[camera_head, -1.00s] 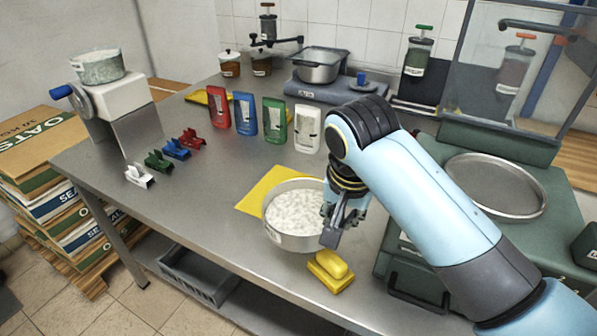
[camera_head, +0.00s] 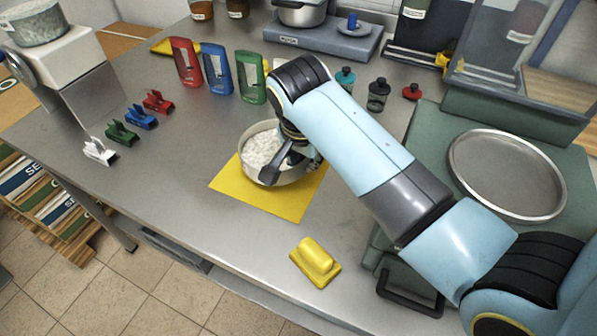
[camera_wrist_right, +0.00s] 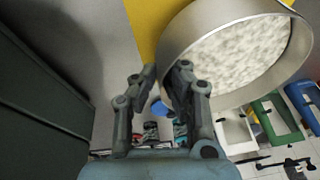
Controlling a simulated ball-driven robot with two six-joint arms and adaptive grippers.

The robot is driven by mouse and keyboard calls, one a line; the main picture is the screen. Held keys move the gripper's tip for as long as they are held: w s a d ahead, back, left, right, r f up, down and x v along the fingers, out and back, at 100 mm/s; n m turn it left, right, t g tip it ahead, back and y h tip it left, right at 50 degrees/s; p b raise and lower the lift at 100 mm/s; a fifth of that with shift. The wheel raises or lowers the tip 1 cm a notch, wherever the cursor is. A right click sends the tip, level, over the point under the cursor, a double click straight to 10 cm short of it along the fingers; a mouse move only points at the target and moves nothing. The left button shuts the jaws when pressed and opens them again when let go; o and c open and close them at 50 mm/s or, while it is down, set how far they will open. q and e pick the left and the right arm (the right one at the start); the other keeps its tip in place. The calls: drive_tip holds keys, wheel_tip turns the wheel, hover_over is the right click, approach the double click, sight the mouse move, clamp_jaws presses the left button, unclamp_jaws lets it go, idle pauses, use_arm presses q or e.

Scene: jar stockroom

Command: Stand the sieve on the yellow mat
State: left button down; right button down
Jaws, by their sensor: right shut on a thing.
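The sieve (camera_head: 282,178) is a round, pale metal pan with speckled white contents. It is upright over the back part of the yellow mat (camera_head: 265,203). I cannot tell whether its base touches the mat. My right gripper (camera_head: 280,163) is shut on the sieve's wall at its right side; the arm hides part of the rim. In the right wrist view the sieve (camera_wrist_right: 180,38) fills the upper right, by the gripper's fingertips (camera_wrist_right: 166,74), with the mat (camera_wrist_right: 147,22) behind it. My left gripper is not in view.
A yellow block with a handle (camera_head: 316,262) lies on the table in front of the mat. Several coloured clips (camera_head: 141,117) and upright packets (camera_head: 216,70) stand left and behind. A round tray (camera_head: 507,175) lies at right.

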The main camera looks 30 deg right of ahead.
sight(300, 174)
drive_tip(key=shift+w+a+f, duration=0.3)
drive_tip(key=shift+w+f, duration=0.1)
drive_tip(key=shift+w, duration=0.1)
wheel_tip(300, 174, down, 3)
drive_tip(key=shift+f, duration=0.4)
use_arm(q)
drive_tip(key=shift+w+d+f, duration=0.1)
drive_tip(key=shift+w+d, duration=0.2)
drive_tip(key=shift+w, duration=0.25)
use_arm(e)
drive_tip(key=c, duration=1.5)
unclamp_jaws()
drive_tip(key=shift+o, duration=0.2)
drive_tip(key=shift+s+r, duration=0.1)
